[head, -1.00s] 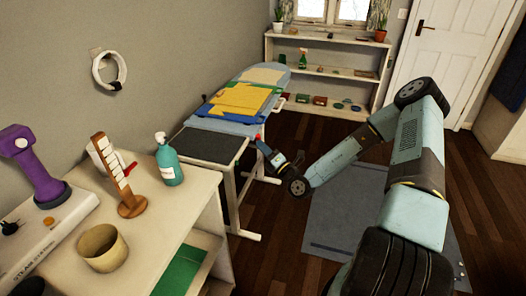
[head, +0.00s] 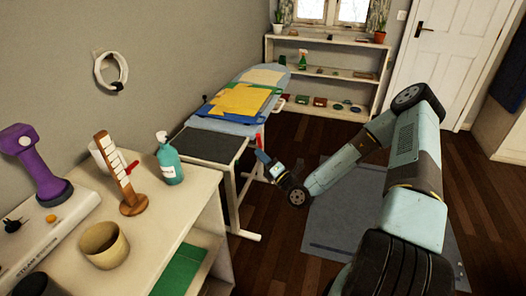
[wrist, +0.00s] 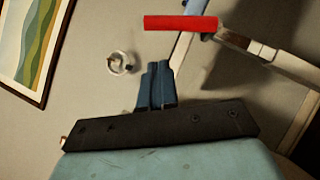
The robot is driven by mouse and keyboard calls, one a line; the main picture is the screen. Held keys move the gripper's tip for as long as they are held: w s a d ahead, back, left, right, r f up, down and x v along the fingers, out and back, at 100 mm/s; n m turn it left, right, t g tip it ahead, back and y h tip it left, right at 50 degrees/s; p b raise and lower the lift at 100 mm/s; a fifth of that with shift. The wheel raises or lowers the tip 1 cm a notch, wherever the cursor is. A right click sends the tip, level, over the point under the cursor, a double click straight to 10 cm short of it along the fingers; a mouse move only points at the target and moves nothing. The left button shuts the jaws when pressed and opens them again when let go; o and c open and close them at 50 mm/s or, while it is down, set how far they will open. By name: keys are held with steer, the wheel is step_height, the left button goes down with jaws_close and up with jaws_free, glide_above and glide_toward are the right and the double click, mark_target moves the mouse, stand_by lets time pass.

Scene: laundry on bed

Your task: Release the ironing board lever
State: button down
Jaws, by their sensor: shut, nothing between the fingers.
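The ironing board (head: 265,75) stands along the wall, with folded yellow, green and blue cloths on it and a dark pad at its near end. Its red lever (wrist: 180,23) shows in the wrist view, above and just right of my fingertips, on a pale metal rod. In the head view a small red part (head: 259,139) shows at the board's right edge beside my gripper (head: 265,158). In the wrist view my gripper (wrist: 157,72) has its blue fingers together with nothing between them. A gap shows between the fingertips and the lever in that view.
A pale cabinet (head: 150,230) at the near left holds a purple dumbbell (head: 32,165), a spray bottle (head: 169,160), a wooden stand and a cup. A shelf (head: 330,75) stands at the back. The floor right of the board is clear around a grey mat (head: 345,215).

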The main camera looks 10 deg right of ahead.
steer(key=r+v, duration=0.1)
steer(key=v, duration=0.9)
steer(key=shift+s+a, duration=0.2)
steer(key=shift+s, duration=0.15)
steer(key=shift+r, duration=0.1)
steer(key=s+a+r+n+g+y, duration=0.1)
steer(key=s+a+r+n+g, duration=0.1)
steer(key=s+r+n+g, duration=0.9)
steer(key=s+a+r+n+g, duration=0.2)
steer(key=a+r+n+g, duration=0.15)
steer(key=n+g, duration=1)
steer(key=s+d+r+n+t+h, duration=0.5)
steer(key=d+r+n+t+h, duration=0.1)
steer(key=r, duration=0.5)
steer(key=s+d+r+n+t+h, duration=0.6)
steer(key=d+r+n, duration=0.3)
steer(key=r+n, duration=0.2)
steer(key=shift+t+h, duration=0.35)
steer(key=shift+h, duration=0.45)
